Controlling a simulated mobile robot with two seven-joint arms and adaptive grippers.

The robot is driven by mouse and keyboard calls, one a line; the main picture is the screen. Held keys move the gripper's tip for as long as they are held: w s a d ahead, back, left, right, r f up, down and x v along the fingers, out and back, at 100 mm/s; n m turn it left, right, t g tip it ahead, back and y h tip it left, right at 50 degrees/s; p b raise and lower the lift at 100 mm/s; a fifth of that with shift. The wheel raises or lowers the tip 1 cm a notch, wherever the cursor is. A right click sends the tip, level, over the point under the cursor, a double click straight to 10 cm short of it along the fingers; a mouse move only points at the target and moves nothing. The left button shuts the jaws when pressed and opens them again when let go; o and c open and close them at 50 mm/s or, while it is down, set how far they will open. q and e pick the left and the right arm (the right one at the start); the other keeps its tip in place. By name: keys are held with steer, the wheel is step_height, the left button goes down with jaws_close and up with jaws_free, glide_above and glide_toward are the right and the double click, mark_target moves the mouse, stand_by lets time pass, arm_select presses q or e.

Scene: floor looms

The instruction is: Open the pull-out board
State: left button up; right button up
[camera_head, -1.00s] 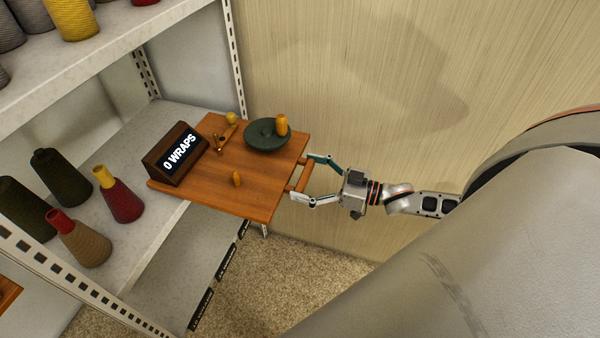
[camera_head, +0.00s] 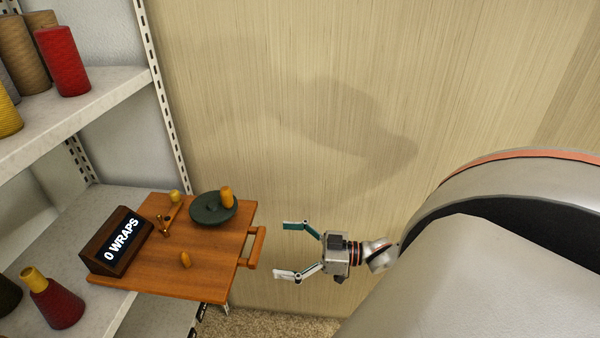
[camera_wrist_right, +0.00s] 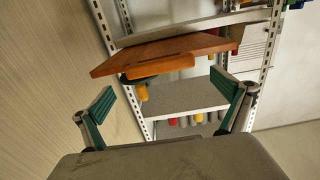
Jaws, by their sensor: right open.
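The pull-out board (camera_head: 215,275) is a brown wooden slab on the middle shelf, its front part sticking out past the shelf edge. Its wooden handle bar (camera_head: 257,247) is on the right end. In the right wrist view the board (camera_wrist_right: 180,50) and its handle (camera_wrist_right: 160,67) lie ahead, beyond the fingertips. My right gripper (camera_head: 287,250) is open and empty, to the right of the handle and apart from it. Its spread fingers also show in the right wrist view (camera_wrist_right: 172,98). My left gripper is not in view.
On the board are a sign reading "0 WRAPS" (camera_head: 116,241), a dark green round dish (camera_head: 205,213) and small yellow-orange pieces (camera_head: 186,260). Yarn cones (camera_head: 58,303) stand on the shelves. A white perforated upright (camera_head: 160,90) and a wood-grain wall (camera_head: 300,110) are close behind.

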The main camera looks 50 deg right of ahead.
steer(key=shift+v, duration=2.65)
steer(key=s+a+f+m+g+h, duration=0.1)
steer(key=s+a+f+h, duration=0.2)
steer(key=a+f, duration=0.5)
steer(key=s+a+f+m+g+h, duration=0.2)
steer(key=a+f+h, duration=0.3)
steer(key=a+f, duration=0.3)
steer(key=s+a, duration=0.1)
steer(key=a, duration=0.2)
steer(key=shift+s+a, duration=0.15)
steer(key=shift+a, duration=0.25)
